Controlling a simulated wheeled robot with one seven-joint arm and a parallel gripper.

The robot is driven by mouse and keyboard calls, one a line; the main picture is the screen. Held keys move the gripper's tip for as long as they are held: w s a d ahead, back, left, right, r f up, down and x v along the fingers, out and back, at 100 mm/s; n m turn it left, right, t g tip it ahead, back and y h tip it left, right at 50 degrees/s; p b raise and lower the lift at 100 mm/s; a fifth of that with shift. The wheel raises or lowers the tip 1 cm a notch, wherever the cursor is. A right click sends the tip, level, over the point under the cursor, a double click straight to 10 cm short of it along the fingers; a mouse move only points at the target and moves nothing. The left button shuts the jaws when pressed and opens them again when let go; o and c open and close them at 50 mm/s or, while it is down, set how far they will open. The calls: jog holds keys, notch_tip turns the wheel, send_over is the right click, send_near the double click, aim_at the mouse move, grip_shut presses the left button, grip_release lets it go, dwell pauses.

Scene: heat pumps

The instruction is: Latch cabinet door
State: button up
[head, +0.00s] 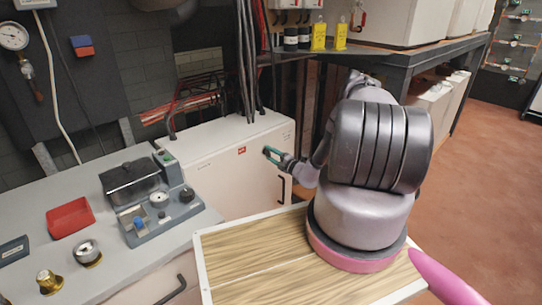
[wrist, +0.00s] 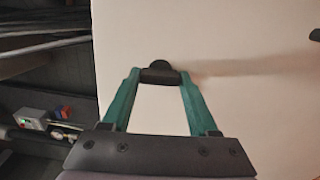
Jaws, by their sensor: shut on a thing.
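The white cabinet (head: 225,165) stands low against the wall, with a red label on its front. Its pale door (wrist: 240,120) fills most of the wrist view. The door looks flush in the head view, but I cannot tell whether a small gap remains. My gripper (head: 268,153), with green fingers, is at the upper part of the cabinet front. In the wrist view my gripper (wrist: 160,77) is shut on a small dark latch (wrist: 162,72), which lies between the fingertips. The latch's exact turn is hard to see. A dark door handle (head: 282,190) sits lower right.
A grey bench (head: 120,255) with a device (head: 155,200), red tray (head: 70,217) and brass fittings is at the left. Black cables (head: 246,60) drop behind the cabinet top. A wood-topped surface (head: 250,255) lies in front. Red floor is open at the right.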

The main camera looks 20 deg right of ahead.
jog(key=shift+m, duration=0.6)
jog(key=o, duration=1.4)
jog(key=v, duration=1.1)
jog(key=shift+f, duration=0.1)
